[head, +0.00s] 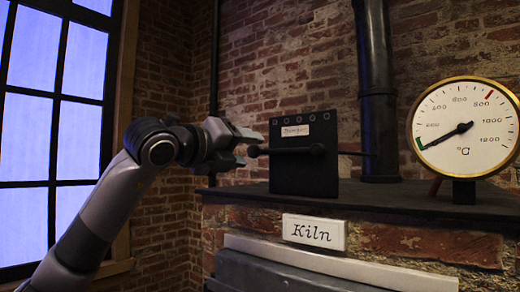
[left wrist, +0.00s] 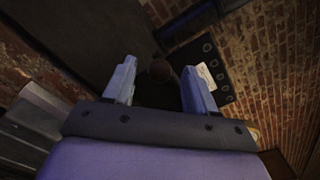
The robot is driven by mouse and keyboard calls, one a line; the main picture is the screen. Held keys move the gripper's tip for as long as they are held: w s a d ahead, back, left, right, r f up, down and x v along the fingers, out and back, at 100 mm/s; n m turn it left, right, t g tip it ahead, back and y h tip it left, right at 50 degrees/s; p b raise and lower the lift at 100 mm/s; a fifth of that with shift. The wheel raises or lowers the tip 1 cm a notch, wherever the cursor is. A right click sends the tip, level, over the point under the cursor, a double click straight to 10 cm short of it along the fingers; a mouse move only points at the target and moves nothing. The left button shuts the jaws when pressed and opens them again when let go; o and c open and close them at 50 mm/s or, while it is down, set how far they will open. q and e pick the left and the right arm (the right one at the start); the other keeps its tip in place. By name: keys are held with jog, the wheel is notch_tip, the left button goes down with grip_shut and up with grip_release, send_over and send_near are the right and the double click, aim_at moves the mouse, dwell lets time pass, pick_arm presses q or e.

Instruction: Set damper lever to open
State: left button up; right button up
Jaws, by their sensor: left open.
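The damper box (head: 304,178) is a black upright plate on the kiln's top shelf, with a small white label (head: 295,130) that seems to read "Damper". Its lever (head: 285,151) is a dark rod lying about level, with a round knob (head: 253,151) at its left end and a hub near the plate's right side. My left gripper (head: 250,148) is open at the knob, one finger above and one below. In the left wrist view the dark knob (left wrist: 160,69) shows between the two spread fingers (left wrist: 158,85); contact cannot be told. My right gripper is out of view.
A black stovepipe (head: 376,95) rises behind the box. A round temperature gauge (head: 463,128) stands on the shelf at right. A "Kiln" sign (head: 314,232) is on the brick front below. A tall window (head: 55,130) is at left.

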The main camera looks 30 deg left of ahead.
aim_at(281, 151)
pick_arm(q)
jog(key=w, duration=0.1)
jog(key=w+p, duration=0.1)
jog(key=w, duration=0.2)
jog(key=shift+w+d, duration=0.25)
jog(key=shift+w, duration=0.15)
jog(key=shift+f, duration=0.1)
grip_shut()
